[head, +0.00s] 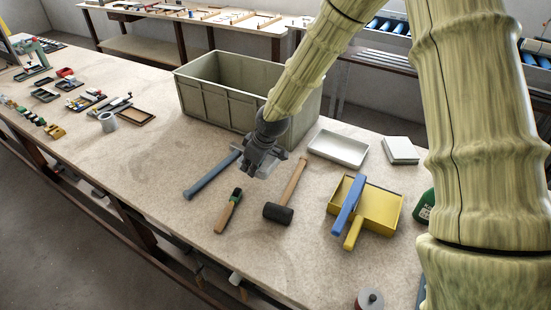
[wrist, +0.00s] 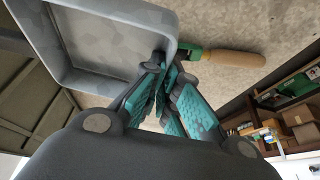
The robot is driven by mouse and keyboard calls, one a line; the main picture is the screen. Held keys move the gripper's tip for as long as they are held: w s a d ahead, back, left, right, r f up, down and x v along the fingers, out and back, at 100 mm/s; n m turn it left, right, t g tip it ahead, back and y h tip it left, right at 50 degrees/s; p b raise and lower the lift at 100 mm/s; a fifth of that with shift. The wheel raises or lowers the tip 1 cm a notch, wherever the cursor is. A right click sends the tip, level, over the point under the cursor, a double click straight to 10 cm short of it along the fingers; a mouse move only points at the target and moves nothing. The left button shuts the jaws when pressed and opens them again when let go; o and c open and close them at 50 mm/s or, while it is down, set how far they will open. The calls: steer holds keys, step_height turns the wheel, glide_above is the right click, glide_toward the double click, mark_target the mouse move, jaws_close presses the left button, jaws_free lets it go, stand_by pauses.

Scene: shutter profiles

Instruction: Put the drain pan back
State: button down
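A shallow grey pan (wrist: 108,42) with a raised rim fills the upper left of the wrist view; I take it as the drain pan. My gripper (wrist: 166,68) has its teal-padded fingers close together at one corner of the pan, and looks shut on its rim. The fingers hide the exact contact. The gap between the pan and the bench is hard to judge.
A grey-green crate (head: 215,106) stands behind my gripper. A white tray (head: 340,148) and white block (head: 400,150) lie to the right.

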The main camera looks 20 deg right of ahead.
steer(key=shift+w+f, duration=0.1)
steer(key=shift+w, duration=0.25)
steer(key=shift+f, duration=0.3)
steer(key=s+f+p, duration=0.2)
steer(key=shift+s+d+f, duration=0.2)
steer(key=shift+s+f, duration=0.05)
steer(key=shift+f, duration=0.05)
steer(key=shift+s+r, duration=0.1)
steer(key=shift+s, duration=0.25)
steer(key=f, duration=0.1)
steer(key=w+f+p, duration=0.1)
steer(key=f, duration=0.1)
steer(key=w+f, duration=0.1)
steer(key=f, duration=0.1)
steer(key=shift+w, duration=0.2)
steer(key=shift+s+f+p, duration=0.1)
steer(key=shift+s+p, duration=0.15)
steer(key=shift+p, duration=0.05)
steer(key=shift+s+a, duration=0.1)
steer(key=shift+s, duration=0.25)
steer(key=shift+w+f, duration=0.4)
steer(key=shift+f, duration=0.05)
steer(key=c, duration=2)
jaws_free()
steer(key=o, duration=0.3)
steer(key=shift+s, duration=0.1)
steer(key=shift+o, duration=0.3)
steer(key=shift+s+r, duration=0.15)
steer(key=shift+r, duration=0.05)
